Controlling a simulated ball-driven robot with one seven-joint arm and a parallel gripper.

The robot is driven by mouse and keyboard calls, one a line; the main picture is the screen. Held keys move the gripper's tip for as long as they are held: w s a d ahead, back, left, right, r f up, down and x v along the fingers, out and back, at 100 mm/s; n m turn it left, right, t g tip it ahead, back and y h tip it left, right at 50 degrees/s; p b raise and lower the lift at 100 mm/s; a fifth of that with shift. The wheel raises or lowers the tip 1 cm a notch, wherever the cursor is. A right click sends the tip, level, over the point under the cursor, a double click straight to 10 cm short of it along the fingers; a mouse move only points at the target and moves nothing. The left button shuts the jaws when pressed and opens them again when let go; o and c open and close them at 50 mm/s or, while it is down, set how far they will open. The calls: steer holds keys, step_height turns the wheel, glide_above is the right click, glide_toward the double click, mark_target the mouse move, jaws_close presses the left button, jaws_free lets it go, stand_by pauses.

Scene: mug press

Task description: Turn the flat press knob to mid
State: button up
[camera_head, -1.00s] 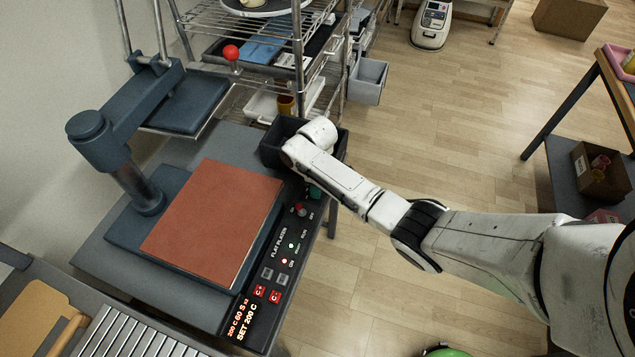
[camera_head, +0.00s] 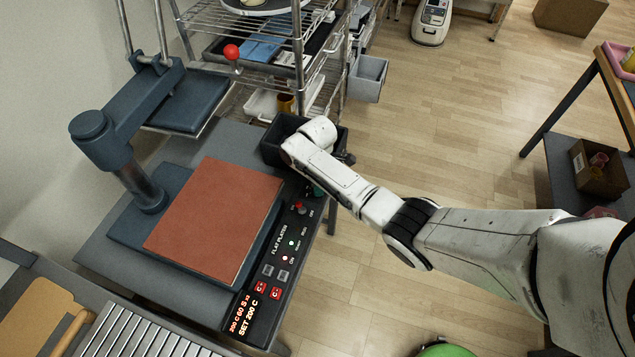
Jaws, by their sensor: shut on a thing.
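The flat press (camera_head: 155,228) stands on the left bench, with a red-brown platen (camera_head: 215,218) and a dark control panel (camera_head: 262,292) along its right edge. My arm reaches in from the right, its wrist over the panel's far end. A small red-topped control (camera_head: 299,207) shows just nearer on the panel.
A dark bin (camera_head: 276,138) stands just behind my wrist. A wire shelf rack (camera_head: 300,60) with a grey side bin (camera_head: 368,78) rises beyond. A roller rack (camera_head: 140,335) lies at the front left.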

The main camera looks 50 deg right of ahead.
steer(key=o, duration=1)
steer(key=shift+o, duration=0.2)
steer(key=shift+r, duration=0.1)
step_height(320, 180, up, 11)
steer(key=shift+f, duration=0.2)
steer(key=shift+a, duration=0.1)
